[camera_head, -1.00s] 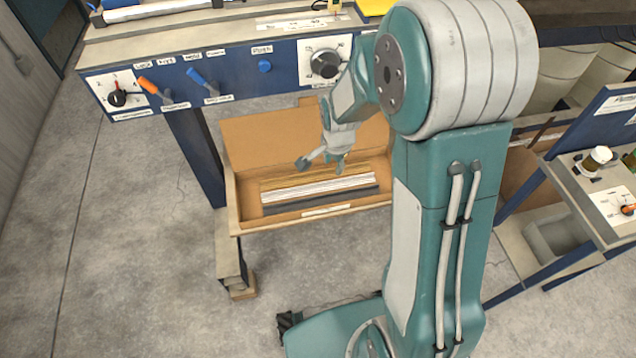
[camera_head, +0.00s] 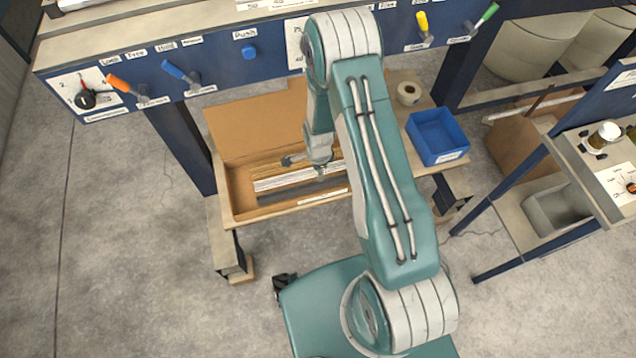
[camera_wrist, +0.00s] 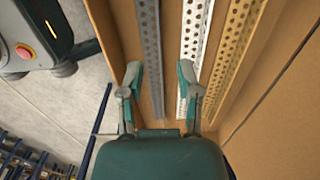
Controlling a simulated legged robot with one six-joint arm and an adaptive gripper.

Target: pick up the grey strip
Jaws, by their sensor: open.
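The grey strip (camera_wrist: 150,48) is a dark grey perforated strip lying in the open cardboard box; in the wrist view it runs lengthwise between the two finger lines. It also shows in the head view as a dark band (camera_head: 290,193) along the front of the box. A white perforated strip (camera_wrist: 193,45) lies beside it, with a yellowish strip (camera_wrist: 237,45) beyond that. My gripper (camera_wrist: 159,78) is open above the box, and it also shows in the head view (camera_head: 304,168). The grey strip lies between the fingertips as seen from the wrist, with the right fingertip over the white strip.
The box (camera_head: 236,192) stands on a low shelf under a blue control panel (camera_head: 215,60) with levers and a button. A blue bin (camera_head: 437,135) and a tape roll (camera_head: 409,93) sit to its right. The box walls stand close around the strips.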

